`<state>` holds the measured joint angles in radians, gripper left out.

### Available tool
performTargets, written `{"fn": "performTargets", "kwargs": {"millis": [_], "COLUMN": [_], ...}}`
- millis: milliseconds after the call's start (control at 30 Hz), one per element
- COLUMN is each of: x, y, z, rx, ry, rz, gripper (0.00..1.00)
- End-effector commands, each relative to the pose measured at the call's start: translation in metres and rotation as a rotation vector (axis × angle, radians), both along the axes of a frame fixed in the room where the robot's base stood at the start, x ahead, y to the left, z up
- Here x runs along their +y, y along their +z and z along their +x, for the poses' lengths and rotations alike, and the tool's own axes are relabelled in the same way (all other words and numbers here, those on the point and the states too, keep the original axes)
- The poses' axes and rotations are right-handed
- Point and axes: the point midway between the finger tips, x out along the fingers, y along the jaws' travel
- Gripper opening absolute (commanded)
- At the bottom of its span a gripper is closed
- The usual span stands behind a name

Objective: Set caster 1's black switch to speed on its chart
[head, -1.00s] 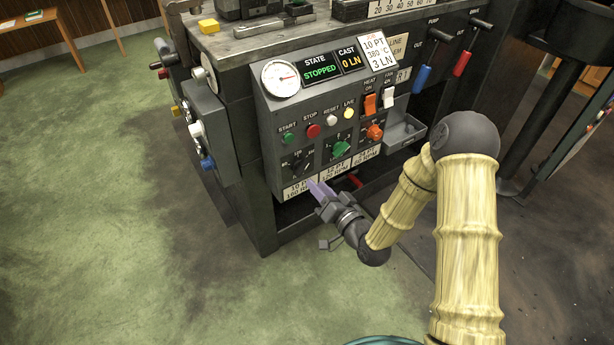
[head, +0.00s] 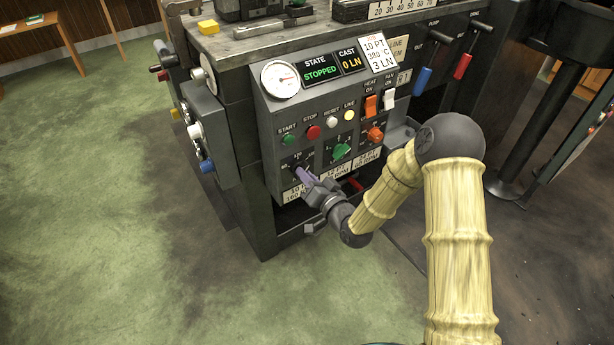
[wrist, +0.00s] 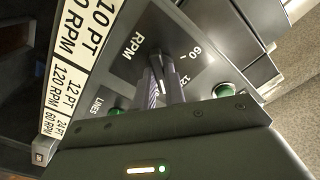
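The caster's sloped grey control panel (head: 318,122) faces me. Its black switch, low on the left in the head view, is mostly hidden by my gripper (head: 304,175). The purple fingertips are at the switch's dial; contact is not clear. The speed chart (head: 333,175) runs along the panel's lower edge: 10 PT 160 RPM, 12 PT 120 RPM, 24 PT 60 RPM. The order card (head: 377,52) reads 10 PT, 380 °C, 3 LN.
A green switch (head: 341,151) and an orange knob (head: 375,134) sit right of the dial. Start, stop and reset buttons (head: 313,132) are above it. The state display (head: 320,69) reads STOPPED. An open tray (head: 401,132) juts out at right. Green floor is clear at left.

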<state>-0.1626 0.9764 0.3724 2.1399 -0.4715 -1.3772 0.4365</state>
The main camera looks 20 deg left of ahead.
Motion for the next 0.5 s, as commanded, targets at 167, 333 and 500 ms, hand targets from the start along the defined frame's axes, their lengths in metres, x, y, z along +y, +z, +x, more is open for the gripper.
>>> {"fn": "performTargets", "kwargs": {"millis": [167,333,500], "x": [-0.0013,-0.0021,-0.0013], "y": [0.0008,0.0020,0.0007], "z": [0.0005,0.0006,0.0002], "rx": [0.034,0.161,0.272], "ry": [-0.002,-0.005,-0.003], "rz": [0.026,0.134,0.229], "gripper": [0.00,0.00,0.00]}}
